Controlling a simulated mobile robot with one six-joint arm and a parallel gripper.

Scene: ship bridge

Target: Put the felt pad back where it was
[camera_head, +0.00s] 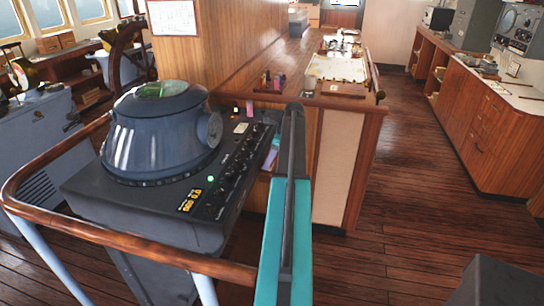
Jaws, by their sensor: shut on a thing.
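My arm (285,240), teal with a dark upper link, reaches up from the bottom centre beside the dark console. Its far end stands in front of the wooden counter's left end. My gripper does not show; the arm seems to hide it. I cannot make out a felt pad for certain. A small pink item (249,107) stands at the back edge of the console. A pale purple and teal patch (272,154) shows between the console and my arm; I cannot tell what it is.
The wooden counter (340,98) bears a chart (336,68) and several small items. Wooden floor (430,190) lies clear to the right, before drawers (490,125).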

